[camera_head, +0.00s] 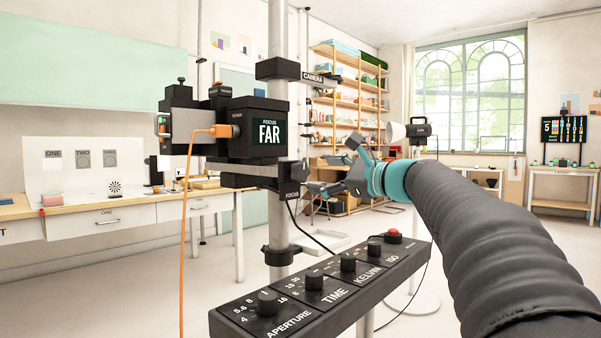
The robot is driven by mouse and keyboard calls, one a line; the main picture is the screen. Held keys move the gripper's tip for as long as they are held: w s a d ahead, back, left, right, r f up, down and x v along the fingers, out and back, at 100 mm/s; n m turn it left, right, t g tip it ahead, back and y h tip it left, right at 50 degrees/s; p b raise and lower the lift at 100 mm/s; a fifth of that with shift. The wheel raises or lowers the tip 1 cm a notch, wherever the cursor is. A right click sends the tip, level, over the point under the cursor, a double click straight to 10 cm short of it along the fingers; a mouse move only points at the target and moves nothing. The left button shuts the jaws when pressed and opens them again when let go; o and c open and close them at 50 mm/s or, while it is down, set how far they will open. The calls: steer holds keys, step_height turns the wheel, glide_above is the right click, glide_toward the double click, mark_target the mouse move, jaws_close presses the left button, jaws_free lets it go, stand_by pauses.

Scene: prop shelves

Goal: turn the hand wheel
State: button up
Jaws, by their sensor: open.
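No hand wheel can be clearly made out; my gripper may hide part of the area right of the post. A black camera (255,128) with a screen reading "FOCUS FAR" is mounted on a grey vertical post (277,230). A black block labelled "FOCUS" (291,192) is at the post below the camera, and a clamp with a "CAMERA" label (280,69) is above it. My gripper (337,168) is open, with its fingers spread, just right of the "FOCUS" block. Contact between them cannot be told.
A black control panel (325,292) with several knobs and a red button (393,236) is below my gripper. An orange cable (184,240) hangs from the camera. A bench (125,207) is at left, shelves (322,90) behind.

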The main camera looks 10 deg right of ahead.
mark_target(304, 173)
steer(key=x, duration=0.7)
steer(key=shift+s+p, duration=0.1)
steer(key=shift+p, duration=0.2)
steer(key=shift+c, duration=0.2)
steer(key=c, duration=1.1)
